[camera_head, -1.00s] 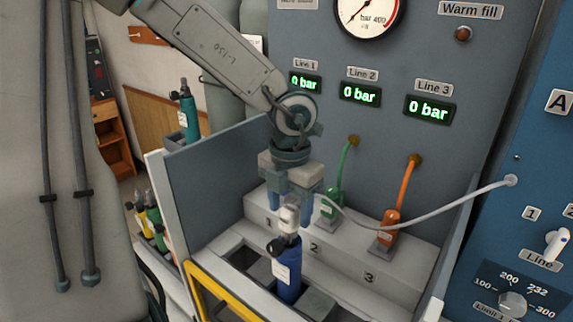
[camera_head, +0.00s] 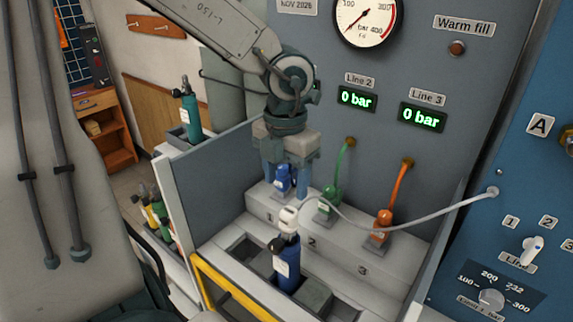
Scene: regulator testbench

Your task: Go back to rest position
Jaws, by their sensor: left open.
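My left arm comes in from the upper left. Its gripper (camera_head: 283,188) points down over the number 1 place of the grey stepped block, with its fingers apart on either side of a small blue connector (camera_head: 284,179). I cannot tell whether they touch it. A blue cylinder (camera_head: 287,266) with a white top fitting (camera_head: 288,219) stands upright in the front slot below the gripper, apart from it. A pale hose runs from near that fitting to the blue panel at right. My right gripper is not in view.
Green (camera_head: 325,206) and orange (camera_head: 382,226) connectors with hoses stand at places 2 and 3. Grey side walls and a yellow-framed front edge (camera_head: 235,291) bound the bench. A teal cylinder (camera_head: 190,112) stands behind the left wall. The blue control panel (camera_head: 520,190) is at right.

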